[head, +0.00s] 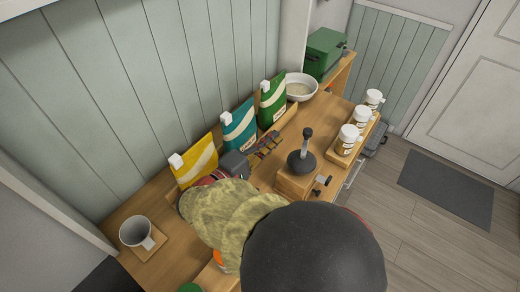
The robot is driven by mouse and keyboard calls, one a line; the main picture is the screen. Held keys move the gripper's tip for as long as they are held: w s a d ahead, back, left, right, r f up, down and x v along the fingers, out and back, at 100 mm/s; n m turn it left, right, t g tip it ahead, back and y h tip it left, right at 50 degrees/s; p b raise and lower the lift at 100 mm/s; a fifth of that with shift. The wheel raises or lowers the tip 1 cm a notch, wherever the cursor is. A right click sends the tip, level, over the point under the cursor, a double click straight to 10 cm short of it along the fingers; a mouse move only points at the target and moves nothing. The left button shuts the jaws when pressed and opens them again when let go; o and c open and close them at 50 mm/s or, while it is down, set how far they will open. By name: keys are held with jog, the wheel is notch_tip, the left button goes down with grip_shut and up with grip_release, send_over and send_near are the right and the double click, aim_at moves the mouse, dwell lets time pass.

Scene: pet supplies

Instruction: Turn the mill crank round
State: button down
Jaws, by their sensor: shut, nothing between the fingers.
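The mill (293,186) is a wooden box on the bench right of centre, with a dark domed top. Its crank (305,148) shows as a pale upright shaft with a dark knob on top, above the dome. My gripper (271,139) is to the left of the crank, apart from it, with its dark fingers pointing toward the back right. It is shut and empty. My arm covers the bench in front of the mill's left side.
Yellow, teal (238,131) and green (272,98) bags stand along the wall behind my gripper. A white bowl (300,86) is at the back. White jars (349,138) stand in a wooden rack on the right. A grey mug (136,231) is at the left.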

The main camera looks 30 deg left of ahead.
aim_at(306, 142)
jog(key=shift+w+d+b, duration=0.55)
jog(key=shift+w+d, duration=1.3)
jog(key=shift+w, duration=0.2)
jog(key=shift+w, duration=0.1)
jog(key=w+m+h, duration=0.1)
jog(key=h, duration=0.1)
jog(key=w+d+m+g+h+b, duration=0.1)
jog(key=m+h, duration=0.1)
jog(key=shift+d, duration=0.15)
jog(key=shift+s, duration=0.15)
